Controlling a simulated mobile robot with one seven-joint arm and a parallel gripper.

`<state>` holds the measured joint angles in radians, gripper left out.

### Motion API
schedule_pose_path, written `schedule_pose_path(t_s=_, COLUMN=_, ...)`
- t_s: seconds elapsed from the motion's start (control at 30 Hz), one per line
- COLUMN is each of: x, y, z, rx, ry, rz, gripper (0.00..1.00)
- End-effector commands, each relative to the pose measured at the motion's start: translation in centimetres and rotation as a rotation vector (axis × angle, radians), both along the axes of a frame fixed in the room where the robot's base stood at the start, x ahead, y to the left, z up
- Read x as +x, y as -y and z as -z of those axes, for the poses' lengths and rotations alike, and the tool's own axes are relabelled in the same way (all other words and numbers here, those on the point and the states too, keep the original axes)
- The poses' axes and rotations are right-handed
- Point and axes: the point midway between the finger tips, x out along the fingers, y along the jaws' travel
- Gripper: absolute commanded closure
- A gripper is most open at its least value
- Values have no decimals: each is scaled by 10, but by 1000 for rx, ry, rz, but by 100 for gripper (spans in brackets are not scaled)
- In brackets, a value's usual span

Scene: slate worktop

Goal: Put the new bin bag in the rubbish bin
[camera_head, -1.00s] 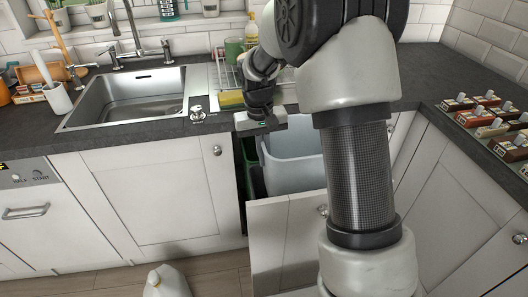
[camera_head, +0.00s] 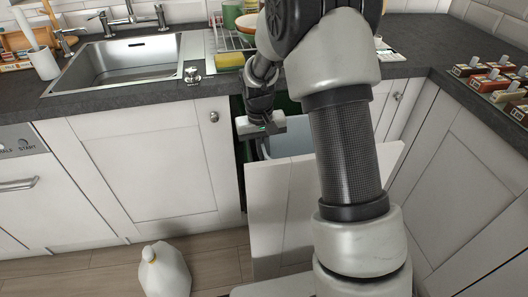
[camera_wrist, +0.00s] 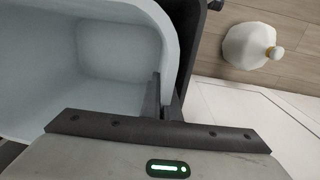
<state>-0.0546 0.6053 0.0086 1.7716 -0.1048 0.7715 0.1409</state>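The pale blue-grey rubbish bin (camera_head: 293,143) stands in the pulled-out cabinet drawer, mostly hidden by the drawer front and my arm. In the wrist view, the bin (camera_wrist: 110,48) is open, and the part of its inside that shows looks empty. My gripper (camera_head: 262,130) points down at the bin's left side. In the wrist view its dark fingers (camera_wrist: 167,98) are close together at the bin's rim; whether they clamp it is unclear. I see no clear new bin bag.
The drawer front (camera_head: 290,215) stands out from the cabinets. A steel sink (camera_head: 125,68) is set in the slate worktop at left, with a yellow sponge (camera_head: 230,62) to its right. Several small boxes (camera_head: 495,78) line the right worktop. The wooden floor (camera_head: 215,268) has free room near the drawer.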

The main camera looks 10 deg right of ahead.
Motion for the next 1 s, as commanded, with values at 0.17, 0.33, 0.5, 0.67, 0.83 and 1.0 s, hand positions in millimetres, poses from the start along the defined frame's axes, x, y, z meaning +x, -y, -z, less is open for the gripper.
schedule_pose_path(t_s=0.17, x=-1, y=0, z=26, rx=0, ry=-3, rz=-1, gripper=100)
schedule_pose_path(t_s=0.33, x=-1, y=0, z=50, rx=0, ry=-4, rz=-1, gripper=100)
schedule_pose_path(t_s=0.5, x=0, y=0, z=69, rx=0, ry=-2, rz=-1, gripper=100)
schedule_pose_path(t_s=0.67, x=0, y=0, z=80, rx=0, ry=-1, rz=0, gripper=100)
schedule_pose_path(t_s=0.83, x=0, y=0, z=84, rx=0, ry=0, rz=0, gripper=100)
schedule_pose_path(t_s=1.0, x=0, y=0, z=84, rx=0, ry=0, rz=0, gripper=100)
